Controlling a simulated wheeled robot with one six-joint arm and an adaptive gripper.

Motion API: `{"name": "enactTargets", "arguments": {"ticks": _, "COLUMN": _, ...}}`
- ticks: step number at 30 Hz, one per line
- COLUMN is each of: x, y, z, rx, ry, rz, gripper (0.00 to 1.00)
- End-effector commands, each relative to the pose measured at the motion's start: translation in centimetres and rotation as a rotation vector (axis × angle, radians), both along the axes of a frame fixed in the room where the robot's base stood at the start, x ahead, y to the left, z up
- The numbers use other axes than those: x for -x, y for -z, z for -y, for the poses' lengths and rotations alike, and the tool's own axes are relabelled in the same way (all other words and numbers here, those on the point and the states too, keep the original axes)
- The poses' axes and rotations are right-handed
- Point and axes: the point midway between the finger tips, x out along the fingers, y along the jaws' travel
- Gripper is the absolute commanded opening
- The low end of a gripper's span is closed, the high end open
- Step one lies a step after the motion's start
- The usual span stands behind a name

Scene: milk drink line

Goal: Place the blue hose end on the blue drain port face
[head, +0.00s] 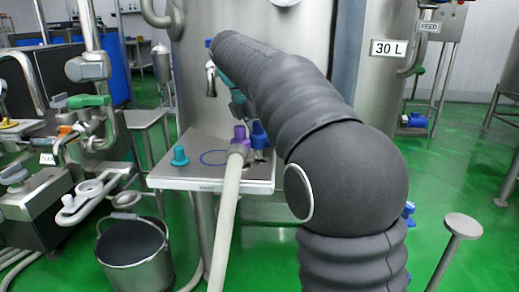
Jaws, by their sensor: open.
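A blue fitting (259,135) stands at the back right of a steel shelf (190,178) in the head view, partly covered by my arm. I cannot tell whether it is the blue hose end or a port. A thin blue ring (214,157) is marked on the shelf to its left. My gripper (243,108) shows only in part beside my dark sleeved arm, close above the blue fitting. It is open, and its fingertips are mostly hidden. I see no contact between them clearly.
A pale hose with a purple end (238,134) stands right beside the blue fitting. A teal fitting (180,156) is on the shelf's left. A bucket (134,252) stands on the floor below. A tank (270,55) rises behind; a post (462,226) stands at right.

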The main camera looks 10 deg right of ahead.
Motion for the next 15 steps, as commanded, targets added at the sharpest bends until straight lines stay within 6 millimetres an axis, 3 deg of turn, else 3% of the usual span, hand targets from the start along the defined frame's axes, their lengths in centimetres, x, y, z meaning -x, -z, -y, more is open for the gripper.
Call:
{"name": "enactTargets", "arguments": {"ticks": 7, "x": -0.02, "y": 0.20, "z": 0.10, "rx": 0.000, "ry": 0.000, "rz": 0.001, "gripper": 0.88}}
{"name": "enactTargets", "arguments": {"ticks": 15, "x": -0.02, "y": 0.21, "z": 0.10, "rx": 0.000, "ry": 0.000, "rz": 0.000, "gripper": 0.20}}
